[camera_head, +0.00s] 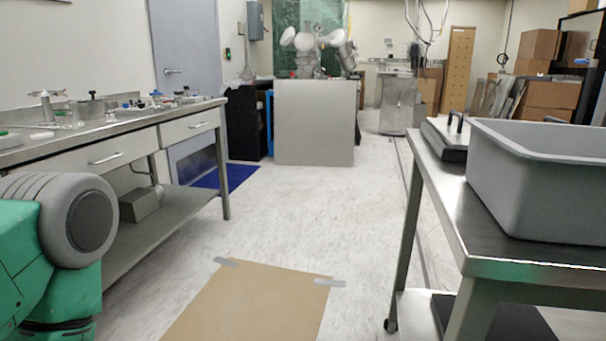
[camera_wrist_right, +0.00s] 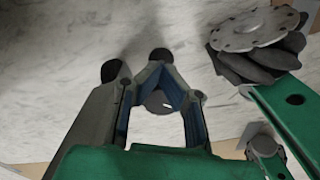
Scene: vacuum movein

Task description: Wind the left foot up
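No foot can be identified for certain in these frames. In the right wrist view my right gripper (camera_wrist_right: 153,68) points over a pale marbled floor. Its blue-lined fingers lean in and their tips come together, with a hollow between the lower parts of the fingers. I see nothing held at the tips. A grey bar with a rounded black end (camera_wrist_right: 111,71) lies left of the fingers, and a second black rounded end (camera_wrist_right: 160,56) is just beyond the tips. My green and grey left arm shows at the lower left of the head view, but its gripper is out of view.
A steel workbench (camera_head: 125,140) with small items runs along the left. A steel table (camera_head: 440,185) on the right bears a grey bin (camera_head: 540,180). A brown taped floor sheet (camera_head: 250,305) lies ahead. The floor between is clear up to a grey panel (camera_head: 314,122).

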